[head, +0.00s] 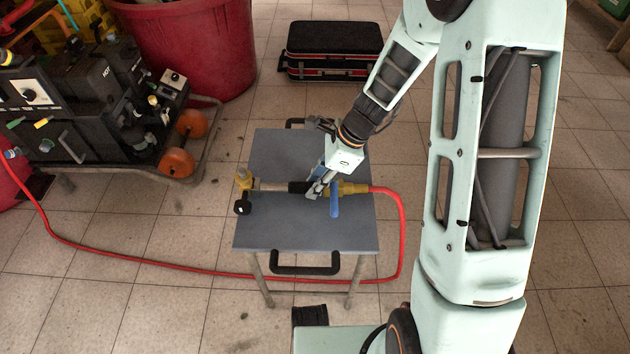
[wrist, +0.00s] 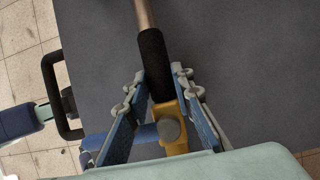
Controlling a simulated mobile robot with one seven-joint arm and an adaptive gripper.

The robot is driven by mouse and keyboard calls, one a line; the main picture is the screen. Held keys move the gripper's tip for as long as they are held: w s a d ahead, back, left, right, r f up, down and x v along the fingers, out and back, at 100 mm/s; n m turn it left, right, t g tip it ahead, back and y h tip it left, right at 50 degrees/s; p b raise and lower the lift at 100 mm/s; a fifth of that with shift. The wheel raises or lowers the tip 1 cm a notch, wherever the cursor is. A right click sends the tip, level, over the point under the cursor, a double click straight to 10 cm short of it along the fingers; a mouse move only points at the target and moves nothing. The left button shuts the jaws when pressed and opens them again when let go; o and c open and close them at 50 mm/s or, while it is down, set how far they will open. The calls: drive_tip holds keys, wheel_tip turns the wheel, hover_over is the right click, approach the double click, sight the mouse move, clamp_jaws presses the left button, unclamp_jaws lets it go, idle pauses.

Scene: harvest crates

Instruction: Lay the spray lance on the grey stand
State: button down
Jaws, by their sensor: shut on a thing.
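The spray lance (head: 272,185) lies level across the top of the grey stand (head: 300,235) in the head view. It has a brass nozzle end at the left, a metal tube, a black grip, a yellow body and a blue lever. My gripper (head: 316,190) is shut on the lance at the black grip and yellow body. In the wrist view, the fingers of my gripper (wrist: 158,88) stand on both sides of the black grip (wrist: 154,62), over the grey top (wrist: 240,60). I cannot tell whether the lance touches the stand.
A red hose (head: 402,235) runs from the lance's right end, around the stand's front, to the left. A black pump machine (head: 95,95) on a wheeled frame stands left. A red tub (head: 195,45) and a black case (head: 333,50) are behind. Black handles (head: 304,270) edge the stand.

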drive_tip(key=c, duration=1.6)
unclamp_jaws()
drive_tip(key=v, duration=1.2)
